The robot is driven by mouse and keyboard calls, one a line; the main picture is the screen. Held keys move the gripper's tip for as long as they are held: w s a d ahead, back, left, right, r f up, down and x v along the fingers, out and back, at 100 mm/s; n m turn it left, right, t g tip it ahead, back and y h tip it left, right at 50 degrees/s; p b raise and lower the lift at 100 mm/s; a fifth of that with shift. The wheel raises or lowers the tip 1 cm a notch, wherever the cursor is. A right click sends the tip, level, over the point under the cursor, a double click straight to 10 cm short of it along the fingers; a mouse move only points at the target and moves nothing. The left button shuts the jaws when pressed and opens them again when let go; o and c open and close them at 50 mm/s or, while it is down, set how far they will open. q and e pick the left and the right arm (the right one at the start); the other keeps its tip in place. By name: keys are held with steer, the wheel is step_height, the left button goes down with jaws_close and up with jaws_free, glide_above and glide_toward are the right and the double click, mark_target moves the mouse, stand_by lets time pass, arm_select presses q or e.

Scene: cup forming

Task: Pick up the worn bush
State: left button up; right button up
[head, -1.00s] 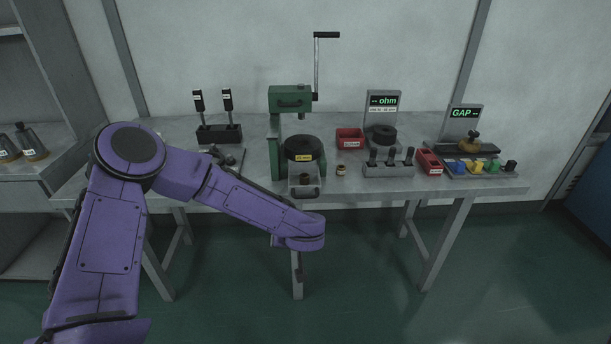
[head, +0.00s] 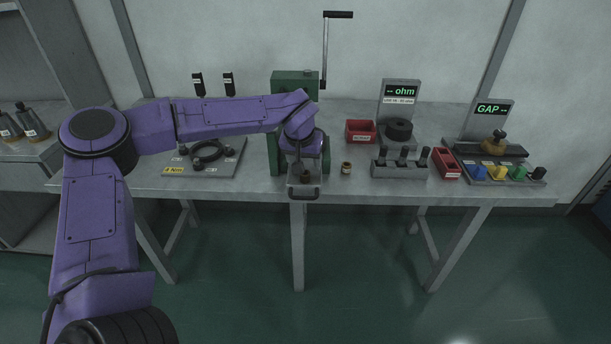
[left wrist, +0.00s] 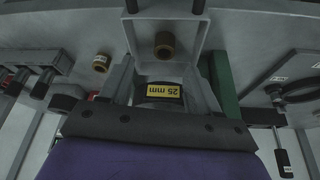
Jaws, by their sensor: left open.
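Two small bushes show. A dark brown bush (head: 305,177) stands in the grey tray (head: 291,190) at the front of the green press (head: 294,84); it also shows in the left wrist view (left wrist: 164,44). A lighter, brass-coloured bush (head: 346,167) stands on the bench just right of the press, and in the left wrist view (left wrist: 101,62). I cannot tell from their surfaces which is worn. My left gripper (head: 299,163) is open, close above and behind the brown bush, apparently not holding it. My right gripper is out of view.
The black 25 mm block (left wrist: 160,91) sits inside the press, behind the tray. A red bin (head: 360,131), a row of black plugs (head: 400,163) and the ohm stand lie to the right. A plate with a black ring (head: 206,152) lies left.

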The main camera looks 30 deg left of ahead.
arm_select(q)
steer(key=x, duration=0.5)
steer(key=shift+a+f, duration=0.35)
steer(key=shift+f, duration=0.05)
steer(key=c, duration=1.1)
steer(key=shift+r, duration=0.55)
steer(key=s+d+r, duration=0.2)
steer(key=d+r, duration=0.1)
steer(key=r, duration=0.1)
steer(key=s+d+r, duration=0.3)
steer(key=d+r, duration=0.1)
steer(key=s+d+r, duration=0.3)
steer(key=d+r, duration=0.1)
steer(key=shift+s+d+b, duration=0.15)
steer(key=shift+s+b, duration=0.1)
steer(key=shift+b, duration=0.1)
